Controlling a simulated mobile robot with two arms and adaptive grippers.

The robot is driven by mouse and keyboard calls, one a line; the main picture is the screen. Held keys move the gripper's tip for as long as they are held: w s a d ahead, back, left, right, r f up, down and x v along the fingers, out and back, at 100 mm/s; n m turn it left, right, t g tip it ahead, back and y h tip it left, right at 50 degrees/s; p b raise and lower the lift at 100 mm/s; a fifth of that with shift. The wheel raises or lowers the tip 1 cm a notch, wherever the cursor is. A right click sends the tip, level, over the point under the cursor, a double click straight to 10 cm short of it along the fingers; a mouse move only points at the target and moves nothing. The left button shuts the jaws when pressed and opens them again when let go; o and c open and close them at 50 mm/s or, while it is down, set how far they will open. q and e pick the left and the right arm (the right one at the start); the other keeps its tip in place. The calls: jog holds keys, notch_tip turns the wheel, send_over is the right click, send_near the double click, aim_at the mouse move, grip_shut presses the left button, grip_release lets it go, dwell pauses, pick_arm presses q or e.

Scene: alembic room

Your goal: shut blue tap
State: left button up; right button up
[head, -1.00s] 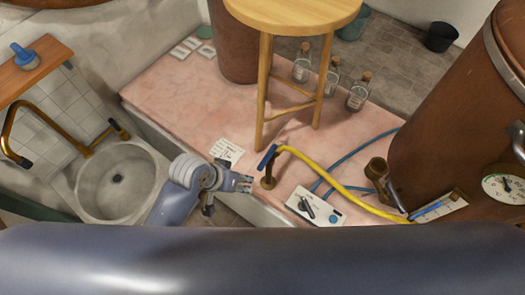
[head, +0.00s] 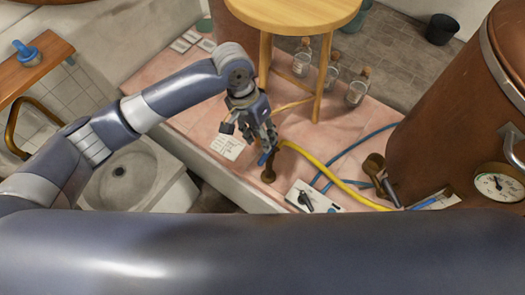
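The blue tap is a brass post (head: 268,174) with a blue lever handle (head: 264,158) on the pink slab, at the end of a yellow hose. My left gripper (head: 266,146) reaches down to it from above, its fingertips right at the blue handle in the head view. The fingers overlap the upper part of the handle and hide some of it. I cannot tell whether they touch it or how far apart they are. My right gripper is not in view.
The yellow hose (head: 325,172) runs right towards a copper vessel (head: 445,110). A white box with a black knob (head: 306,199) sits close to the tap. A wooden stool (head: 290,12) and several corked bottles (head: 357,88) stand behind. A stone basin (head: 125,178) is at left.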

aim_at(263, 157)
pick_arm(q)
jog(key=shift+y, duration=0.3)
jog(key=f, duration=0.3)
jog(key=f+p, duration=0.1)
jog(key=f, duration=0.6)
jog(key=shift+s+d+p, duration=0.15)
jog(key=shift+d+p, duration=0.15)
jog(key=shift+p, duration=0.1)
grip_shut()
